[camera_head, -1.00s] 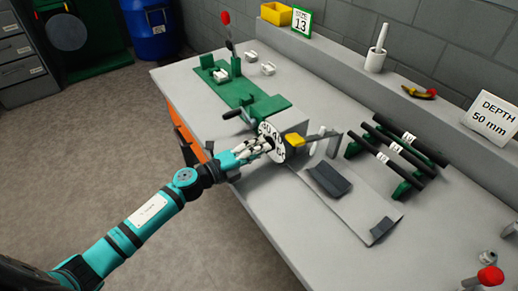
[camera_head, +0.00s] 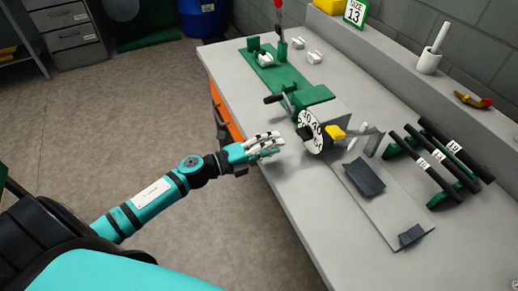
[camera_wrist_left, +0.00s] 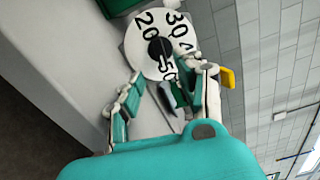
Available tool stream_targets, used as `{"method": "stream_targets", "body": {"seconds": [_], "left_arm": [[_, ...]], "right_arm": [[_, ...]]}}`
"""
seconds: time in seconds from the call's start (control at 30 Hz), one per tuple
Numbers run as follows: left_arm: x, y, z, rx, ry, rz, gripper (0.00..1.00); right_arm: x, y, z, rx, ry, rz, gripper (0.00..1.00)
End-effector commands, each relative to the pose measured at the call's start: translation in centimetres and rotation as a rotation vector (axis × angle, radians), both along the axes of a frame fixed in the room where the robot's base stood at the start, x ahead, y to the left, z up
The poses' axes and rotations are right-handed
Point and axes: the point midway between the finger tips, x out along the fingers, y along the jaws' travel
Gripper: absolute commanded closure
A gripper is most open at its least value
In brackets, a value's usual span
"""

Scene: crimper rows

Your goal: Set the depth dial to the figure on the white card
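The depth dial (camera_head: 311,131) is a white disc with black figures and a dark hub, on the front of the machine at the bench edge. In the left wrist view the dial (camera_wrist_left: 152,45) lies ahead, with 20, 30, 50 and part of a 4 legible. I cannot tell which figure is at the mark. My left gripper (camera_head: 267,146) is just left of the dial, apart from it and empty. Its fingers (camera_wrist_left: 174,74) are spread in the wrist view, so it is open.
Black bars on green racks (camera_head: 440,202) lie to the right. Clear floor lies left of the bench.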

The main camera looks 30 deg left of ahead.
Motion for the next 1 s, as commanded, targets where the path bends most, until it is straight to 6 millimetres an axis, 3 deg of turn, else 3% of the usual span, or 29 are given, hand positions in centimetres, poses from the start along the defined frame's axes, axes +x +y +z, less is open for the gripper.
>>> {"method": "stream_targets", "body": {"seconds": [0.1,0.3,0.87,1.0], "left_arm": [[-1.9,1.4,-0.1,0.001,0.002,-0.001,0.63],[-3.4,2.6,0.0,0.001,0.001,0.0,0.63],[-3.6,2.8,0.0,-0.001,-0.001,0.001,0.63],[-3.3,2.9,0.3,-0.062,0.023,0.072,0.63]], "right_arm": [[0.0,0.0,0.0,0.001,0.0,0.0,0.6],[0.0,0.1,0.0,0.001,0.0,0.0,0.6],[0.0,0.1,0.0,0.001,0.0,-0.001,0.6],[0.0,0.1,0.0,0.001,0.0,-0.001,0.6]]}}
